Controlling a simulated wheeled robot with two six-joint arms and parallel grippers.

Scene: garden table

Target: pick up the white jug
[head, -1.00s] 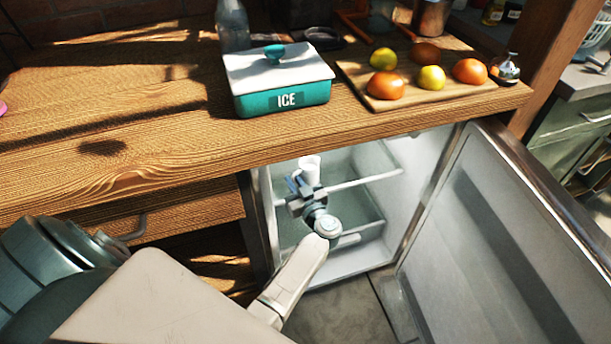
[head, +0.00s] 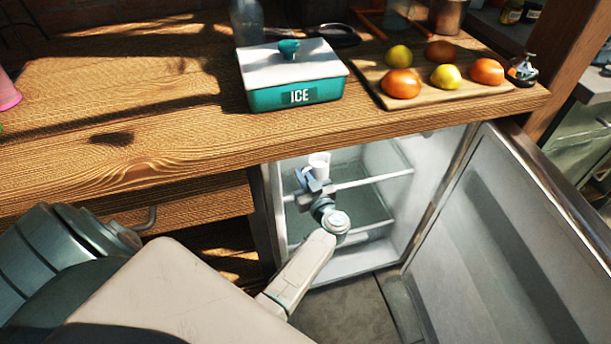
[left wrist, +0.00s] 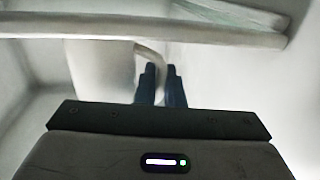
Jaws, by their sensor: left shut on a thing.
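The white jug (head: 320,160) is inside the open fridge under the counter, seen small in the head view, at the level of the upper shelf rail. In the left wrist view the jug (left wrist: 103,70) fills the left middle, with its handle (left wrist: 152,58) on the right side. My left gripper (left wrist: 160,86) is shut on the jug's handle. In the head view my left gripper (head: 308,180) is just left of and below the jug. Whether the jug's base touches a shelf is hidden. My right gripper is not in view.
The fridge door (head: 500,230) stands open at the right. A shelf rail (head: 375,182) crosses beside the gripper, and another bar (left wrist: 150,28) passes close in the wrist view. The wooden counter (head: 130,140) overhangs above, holding an ice box (head: 297,92) and a fruit board (head: 400,106).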

